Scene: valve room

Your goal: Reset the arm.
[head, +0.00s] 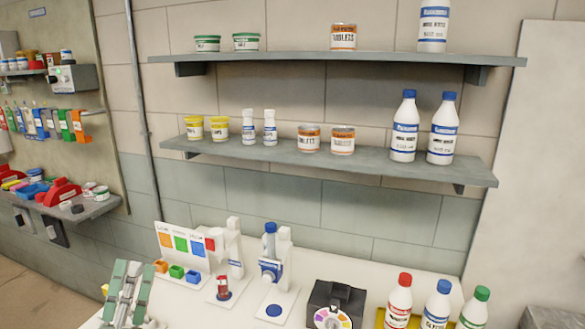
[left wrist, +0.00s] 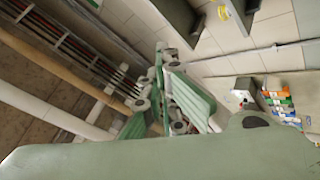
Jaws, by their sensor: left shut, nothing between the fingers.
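My left gripper (head: 130,280) stands upright at the lower left of the head view, in front of the white bench. Its green-padded fingers are shut with nothing between them. It also shows in the left wrist view (left wrist: 168,90), against a tilted background of pipes and tiled wall, touching no object. My right gripper is not in view.
The white bench (head: 390,275) holds small coloured bins (head: 176,271), white devices (head: 275,265), a black box with a coloured dial (head: 335,305) and capped bottles (head: 399,300). Two grey wall shelves (head: 330,166) hold tubs and bottles. A stocked side shelf (head: 95,208) is at left.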

